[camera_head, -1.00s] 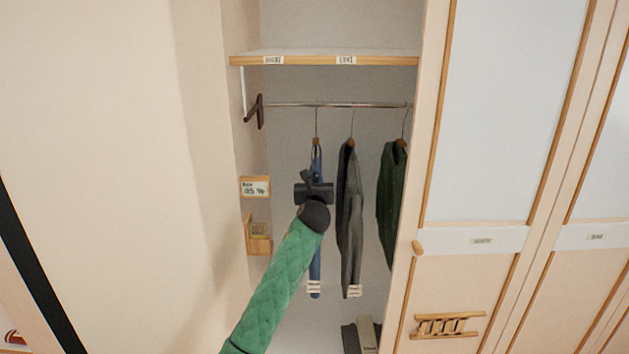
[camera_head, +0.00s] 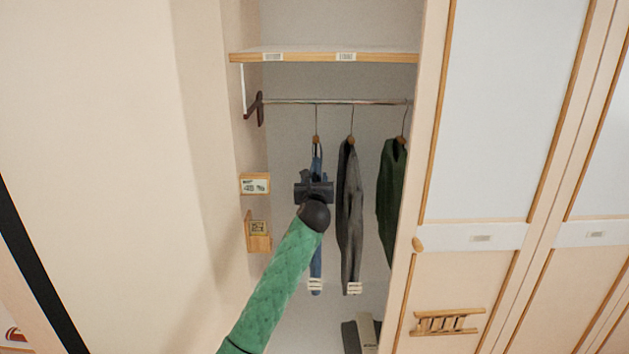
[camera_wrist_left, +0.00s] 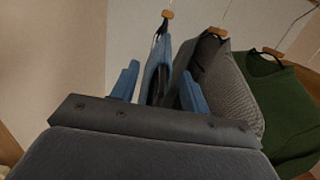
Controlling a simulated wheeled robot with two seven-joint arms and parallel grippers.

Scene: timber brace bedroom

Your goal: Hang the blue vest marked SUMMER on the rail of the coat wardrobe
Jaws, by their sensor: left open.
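The blue vest (camera_head: 317,262) hangs from a wooden-topped hanger (camera_head: 316,139) on the metal rail (camera_head: 335,102) of the open wardrobe, left of the other garments. Its marking cannot be read. My left gripper (camera_head: 314,183) is in front of the vest and hides its middle. In the left wrist view, the two blue fingers of my left gripper (camera_wrist_left: 158,88) are apart, with the blue vest (camera_wrist_left: 156,62) showing between and beyond them. I cannot tell whether they touch it. My right gripper is not in view.
A grey jacket (camera_head: 349,215) and a dark green garment (camera_head: 391,195) hang to the right. A shelf (camera_head: 325,57) lies above the rail. A dark bracket (camera_head: 255,108) and small wooden boxes (camera_head: 257,235) are on the left wall. Closed wardrobe doors (camera_head: 503,110) stand at right.

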